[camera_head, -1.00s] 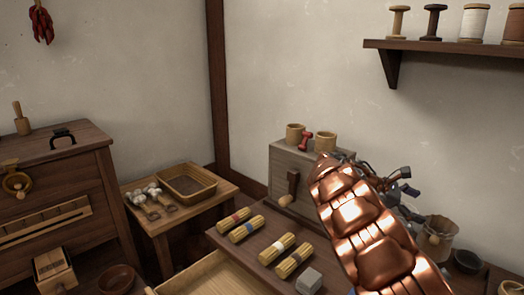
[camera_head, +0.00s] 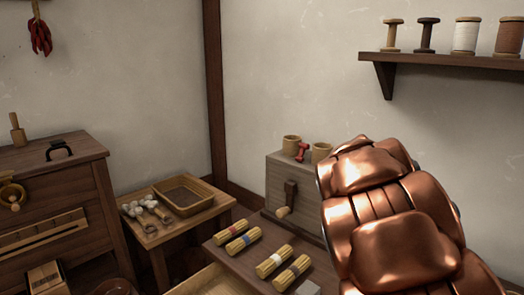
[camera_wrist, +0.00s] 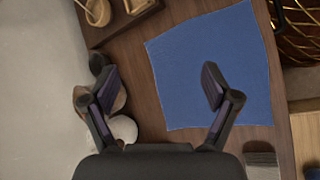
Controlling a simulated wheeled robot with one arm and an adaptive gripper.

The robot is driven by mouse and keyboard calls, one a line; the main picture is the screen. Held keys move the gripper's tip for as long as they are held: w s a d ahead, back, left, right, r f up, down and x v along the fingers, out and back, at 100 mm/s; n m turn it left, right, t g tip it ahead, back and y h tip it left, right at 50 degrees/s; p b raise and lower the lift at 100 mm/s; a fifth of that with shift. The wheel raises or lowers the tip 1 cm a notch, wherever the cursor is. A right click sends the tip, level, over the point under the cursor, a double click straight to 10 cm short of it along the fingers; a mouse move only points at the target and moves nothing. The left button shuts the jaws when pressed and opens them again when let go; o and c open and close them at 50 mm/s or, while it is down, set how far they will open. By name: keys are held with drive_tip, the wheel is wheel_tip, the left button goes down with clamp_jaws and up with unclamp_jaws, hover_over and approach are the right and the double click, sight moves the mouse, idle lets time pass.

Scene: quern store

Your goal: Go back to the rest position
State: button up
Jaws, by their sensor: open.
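My gripper (camera_wrist: 158,88) shows in the wrist view with its two fingers spread wide and nothing between them. It hangs above a wooden table top (camera_wrist: 140,75), with the right finger over a blue cloth (camera_wrist: 215,60) that lies flat. The left finger is over rounded pale and brown things (camera_wrist: 122,128) at the table's left edge. In the head view my copper-coloured arm fills the lower right and hides what is behind it. My gripper does not show there.
Several banded yellow bundles (camera_head: 270,262) lie on a low table beside a grey box (camera_head: 280,190) with cups and a red spool on top. A side table (camera_head: 150,237) holds a tray (camera_head: 186,195). A wall shelf (camera_head: 450,60) carries spools. A wooden chest (camera_head: 60,190) stands left.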

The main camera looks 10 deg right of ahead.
drive_tip(key=s+a+f+m+y, duration=0.1)
drive_tip(key=s+a+f+y, duration=0.15)
drive_tip(key=s+a, duration=0.45)
drive_tip(key=s+a+f+m+t+y, duration=0.1)
drive_tip(key=s+a+f+y, duration=0.15)
drive_tip(key=s+a, duration=0.4)
drive_tip(key=s+a+f+m+y, duration=0.15)
drive_tip(key=s+a+f, duration=0.25)
drive_tip(key=a, duration=0.5)
drive_tip(key=s+p+v, duration=0.2)
drive_tip(key=p+v, duration=0.8)
drive_tip(key=s+r+p+v, duration=0.1)
drive_tip(key=s+p+v, duration=0.1)
drive_tip(key=p+v, duration=0.8)
drive_tip(key=shift+s+d+r+t+p, duration=0.15)
drive_tip(key=shift+s+r+t+p, duration=0.2)
drive_tip(key=shift+s+r, duration=0.4)
drive_tip(key=shift+w+n, duration=0.1)
drive_tip(key=shift+n, duration=0.25)
